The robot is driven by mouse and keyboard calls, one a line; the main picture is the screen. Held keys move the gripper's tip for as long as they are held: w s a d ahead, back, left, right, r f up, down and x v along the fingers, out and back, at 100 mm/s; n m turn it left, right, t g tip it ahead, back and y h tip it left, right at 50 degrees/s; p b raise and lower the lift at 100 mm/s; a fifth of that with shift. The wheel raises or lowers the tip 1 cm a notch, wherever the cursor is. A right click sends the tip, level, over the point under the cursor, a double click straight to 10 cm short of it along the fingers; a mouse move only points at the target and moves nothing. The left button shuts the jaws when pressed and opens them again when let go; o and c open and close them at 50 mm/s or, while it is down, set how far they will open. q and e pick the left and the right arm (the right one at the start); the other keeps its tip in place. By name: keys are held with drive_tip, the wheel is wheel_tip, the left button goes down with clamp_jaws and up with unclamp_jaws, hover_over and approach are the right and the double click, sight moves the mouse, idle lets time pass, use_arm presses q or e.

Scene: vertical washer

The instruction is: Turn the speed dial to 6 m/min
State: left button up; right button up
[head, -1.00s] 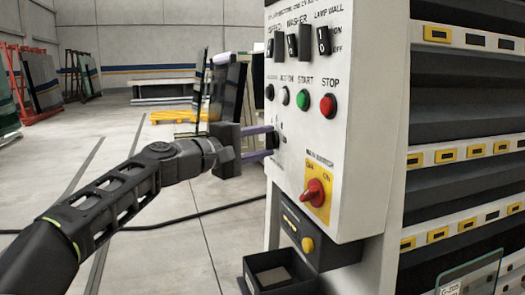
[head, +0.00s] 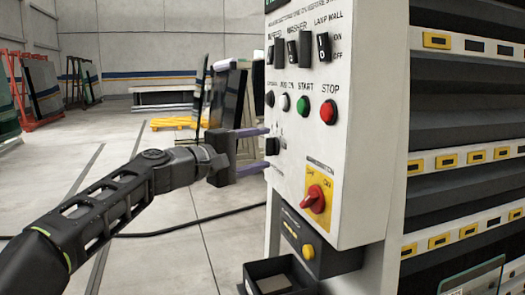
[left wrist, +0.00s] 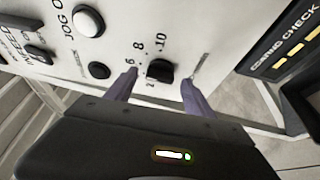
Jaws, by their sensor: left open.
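The speed dial is a small black knob (left wrist: 160,72) on the white panel, with printed numbers around it such as 6, 8 and 10 in the left wrist view. In the head view the dial (head: 271,147) sits at the panel's left edge, below the row of buttons. My left gripper (left wrist: 158,84) is open, its two purple fingers on either side of the dial, with a gap to the knob on each side. In the head view the left gripper (head: 268,149) reaches the panel from the left. Whether the fingertips touch the panel is unclear. My right gripper is out of view.
Above the dial are the green start button (head: 303,106), the red stop button (head: 328,112) and black switches (head: 304,47). A red rotary switch on a yellow plate (head: 317,197) is below right. A black open box (head: 275,276) is underneath.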

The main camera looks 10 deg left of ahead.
use_arm(q)
drive_tip(key=b+v, duration=0.1)
drive_tip(key=v, duration=0.5)
drive_tip(key=shift+s, duration=0.25)
drive_tip(key=shift+a+f, duration=0.1)
drive_tip(key=shift+a, duration=0.1)
